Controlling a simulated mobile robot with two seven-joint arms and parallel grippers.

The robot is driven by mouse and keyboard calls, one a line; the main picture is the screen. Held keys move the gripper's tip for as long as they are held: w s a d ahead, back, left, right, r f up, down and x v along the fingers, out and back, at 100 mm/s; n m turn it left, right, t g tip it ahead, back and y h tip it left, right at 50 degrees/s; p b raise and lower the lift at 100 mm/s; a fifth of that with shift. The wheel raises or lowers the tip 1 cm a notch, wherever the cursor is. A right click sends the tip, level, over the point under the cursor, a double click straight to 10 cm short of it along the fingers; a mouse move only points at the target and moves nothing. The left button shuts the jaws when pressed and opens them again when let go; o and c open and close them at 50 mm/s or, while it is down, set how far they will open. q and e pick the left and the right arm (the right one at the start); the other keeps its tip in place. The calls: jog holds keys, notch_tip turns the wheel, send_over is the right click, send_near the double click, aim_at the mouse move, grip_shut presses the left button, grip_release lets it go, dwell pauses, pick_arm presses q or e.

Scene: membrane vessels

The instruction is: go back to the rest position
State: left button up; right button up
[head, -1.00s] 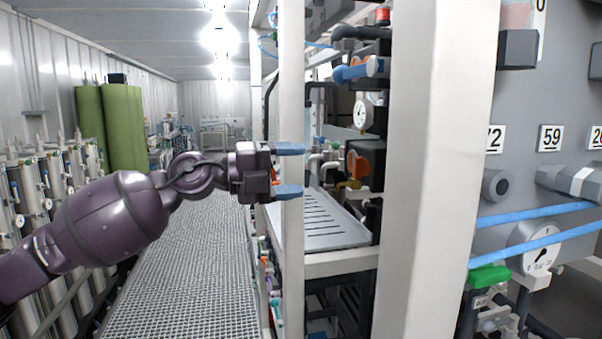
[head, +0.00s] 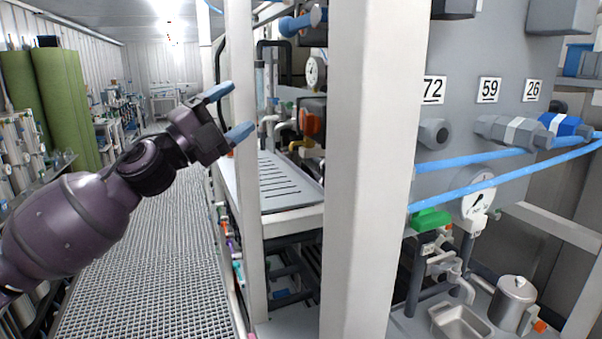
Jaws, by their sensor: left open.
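My left gripper (head: 228,112) shows in the head view at upper left of centre. Its two blue fingertips are spread apart with nothing between them. It is tilted, pointing up and to the right, in front of a white frame post (head: 243,170). My left arm comes in from the left edge, over the walkway. My right gripper is not in view.
A wide white post (head: 372,180) stands close in the middle. A slotted tray shelf (head: 285,197) lies behind the posts. Blue hoses (head: 470,188) and a gauge (head: 478,200) are at right. Green rolls (head: 62,105) stand at left. The grating floor (head: 150,270) is clear.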

pick_arm(q)
jog(key=s+a+f+n+t+y, duration=0.1)
jog(key=s+a+f+n+y, duration=0.15)
jog(key=f+n+y, duration=0.65)
jog(key=s+a+f+n+t+y, duration=0.15)
jog(key=a+f+n, duration=0.3)
jog(key=f, duration=1.05)
jog(key=s+a+f+n+t+y, duration=0.1)
jog(key=a+f+n+t+y, duration=0.2)
jog(key=f+n, duration=0.7)
jog(key=s+a+f+n+g+y, duration=0.2)
jog(key=s+a+f+g, duration=0.1)
jog(key=s+f, duration=0.9)
jog(key=s+a+f+n+g+y, duration=0.3)
jog(key=s+f+g, duration=0.1)
jog(key=s+f, duration=0.9)
jog(key=shift+s+f+y, duration=0.25)
jog(key=shift+f+y, duration=0.1)
jog(key=shift+f, duration=0.35)
